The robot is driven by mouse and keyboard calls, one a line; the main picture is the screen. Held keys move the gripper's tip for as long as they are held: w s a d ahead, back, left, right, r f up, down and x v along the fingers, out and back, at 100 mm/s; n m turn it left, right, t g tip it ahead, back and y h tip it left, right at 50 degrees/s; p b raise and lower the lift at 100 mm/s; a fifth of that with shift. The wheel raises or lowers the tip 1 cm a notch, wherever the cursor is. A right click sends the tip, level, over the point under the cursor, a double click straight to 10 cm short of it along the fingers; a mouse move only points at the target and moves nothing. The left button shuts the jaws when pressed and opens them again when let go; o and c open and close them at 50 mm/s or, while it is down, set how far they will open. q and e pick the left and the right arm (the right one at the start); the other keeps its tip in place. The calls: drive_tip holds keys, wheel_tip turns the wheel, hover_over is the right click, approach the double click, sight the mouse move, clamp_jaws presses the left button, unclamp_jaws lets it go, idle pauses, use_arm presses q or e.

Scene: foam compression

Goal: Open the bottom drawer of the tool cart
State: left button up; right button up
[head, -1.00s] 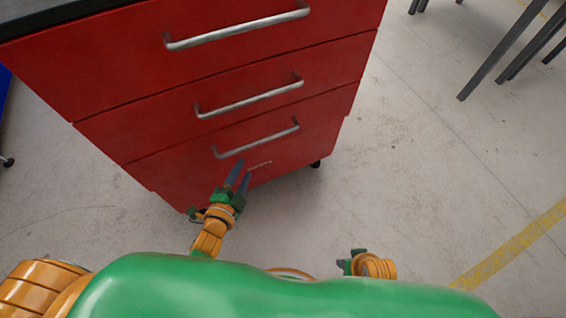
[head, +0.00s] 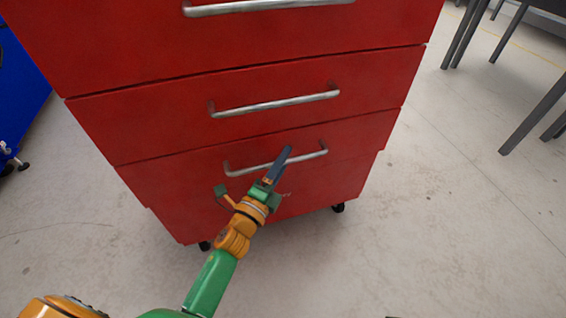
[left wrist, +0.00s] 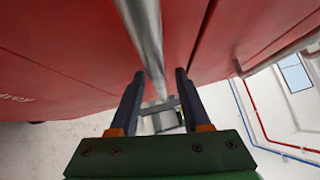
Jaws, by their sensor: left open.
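The red tool cart (head: 150,130) stands in front of me with its drawers shut. Its bottom drawer (head: 165,185) has a silver bar handle (head: 245,170). My left gripper (head: 284,156) is open at this handle, its dark fingers overlapping the right half of the bar. In the left wrist view, the handle bar (left wrist: 145,35) runs down between the two fingers of the left gripper (left wrist: 160,84), with a gap visible at the sides. Whether a finger touches the bar I cannot tell. My right gripper is not in view.
A middle drawer handle (head: 275,104) and an upper handle (head: 270,6) sit above. A blue object (head: 20,90) stands at the left, and grey table legs (head: 535,115) at the right. The floor (head: 450,240) right of the cart is clear.

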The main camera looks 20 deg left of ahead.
use_arm(q)
clamp_jaws()
idle(1.4)
